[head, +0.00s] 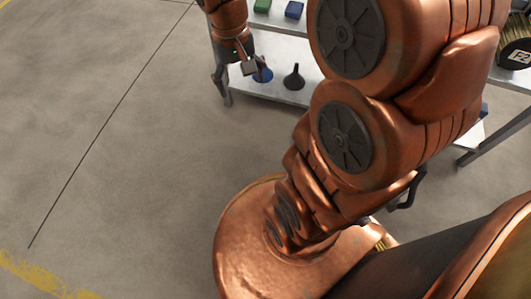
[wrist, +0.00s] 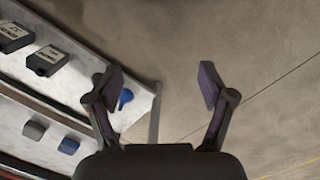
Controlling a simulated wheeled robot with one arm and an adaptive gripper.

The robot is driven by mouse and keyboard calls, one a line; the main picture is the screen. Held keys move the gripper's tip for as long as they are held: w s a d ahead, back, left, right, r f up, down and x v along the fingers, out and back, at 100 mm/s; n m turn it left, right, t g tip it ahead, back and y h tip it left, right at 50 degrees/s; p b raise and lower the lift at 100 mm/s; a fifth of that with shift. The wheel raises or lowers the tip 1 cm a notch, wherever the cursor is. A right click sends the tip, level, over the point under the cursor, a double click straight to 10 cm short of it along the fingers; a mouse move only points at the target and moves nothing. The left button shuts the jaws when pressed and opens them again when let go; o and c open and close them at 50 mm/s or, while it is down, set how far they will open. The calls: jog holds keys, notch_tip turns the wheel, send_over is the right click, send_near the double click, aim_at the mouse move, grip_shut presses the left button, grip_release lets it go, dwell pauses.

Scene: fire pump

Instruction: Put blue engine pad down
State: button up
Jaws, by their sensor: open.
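A small blue block, which looks like the blue engine pad (head: 294,9), lies on the upper surface of the metal rack at the top of the head view. It also shows in the wrist view (wrist: 68,146), at lower left. A green block (head: 262,5) lies beside it; in the wrist view the neighbouring block (wrist: 35,130) looks grey. My gripper (wrist: 160,85) is open, with nothing between its fingers and bare floor beyond them. In the head view my gripper (head: 236,75) hangs at the left end of the rack, apart from the blue block.
Black boxes (wrist: 46,60) stand on a shelf in the wrist view. The floor (head: 110,130) left of the rack is clear.

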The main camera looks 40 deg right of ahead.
jog(key=s+a+f+n+g, duration=0.1)
jog(key=s+a, duration=0.2)
jog(key=s, duration=0.5)
jog(key=s+a+f+n+g, duration=0.1)
jog(key=s+a, duration=0.3)
jog(key=s, duration=0.5)
jog(key=shift+s+n+g, duration=0.25)
jog(key=shift+n+g, duration=0.05)
jog(key=shift+n, duration=0.2)
jog(key=shift+r, duration=0.1)
